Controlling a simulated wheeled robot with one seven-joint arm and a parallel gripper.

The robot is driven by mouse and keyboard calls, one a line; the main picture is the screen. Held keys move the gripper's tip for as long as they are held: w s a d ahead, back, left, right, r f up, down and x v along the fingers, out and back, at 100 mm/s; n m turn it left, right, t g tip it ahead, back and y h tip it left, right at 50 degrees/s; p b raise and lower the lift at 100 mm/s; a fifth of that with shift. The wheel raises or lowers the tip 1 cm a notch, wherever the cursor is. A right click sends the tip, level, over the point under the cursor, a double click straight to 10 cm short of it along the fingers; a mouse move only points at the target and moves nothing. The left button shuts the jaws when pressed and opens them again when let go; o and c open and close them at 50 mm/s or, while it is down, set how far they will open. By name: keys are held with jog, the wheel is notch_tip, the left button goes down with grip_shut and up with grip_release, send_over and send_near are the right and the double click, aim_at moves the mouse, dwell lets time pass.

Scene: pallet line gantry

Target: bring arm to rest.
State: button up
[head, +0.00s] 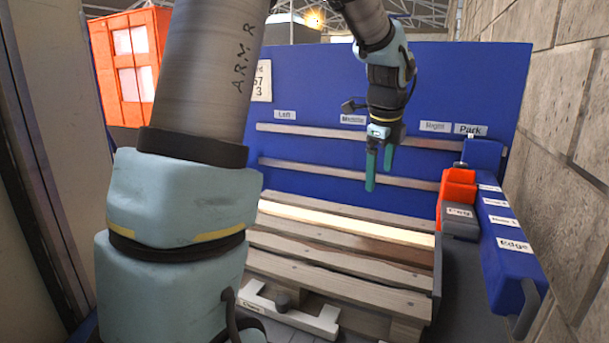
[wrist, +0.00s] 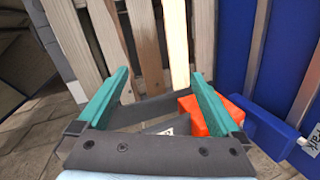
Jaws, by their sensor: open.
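My gripper (head: 379,168) hangs in the air in front of the blue back panel, above the pallet's far right part. Its two teal fingers point down. In the wrist view my gripper (wrist: 158,95) is open, with nothing between its fingers. A blue panel (head: 330,90) bears the labels Left, Middle, Right and Park. The Park label (head: 470,129) is at the right end of that row, to the right of my gripper. My arm crosses the left half of the head view and hides part of the panel and pallet.
A wooden pallet (head: 320,284) lies below my gripper. An orange block (head: 457,188) and a grey labelled block (head: 459,213) sit at its right. A blue rail (head: 508,250) labelled Edge runs along the stone wall (head: 575,130). A white bracket (head: 322,320) is at the pallet's front.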

jog(key=s+a+f+n, duration=0.4)
jog(key=a+n, duration=0.4)
jog(key=s+a+f+n+g, duration=0.1)
jog(key=s+a+f+n, duration=0.3)
jog(key=a+n, duration=0.4)
jog(key=s+a+f+n, duration=0.4)
jog(key=s+a+n, duration=0.1)
jog(key=a+n, duration=0.3)
jog(key=shift+s+n+g+y, duration=0.3)
jog(key=shift+s+n, duration=0.1)
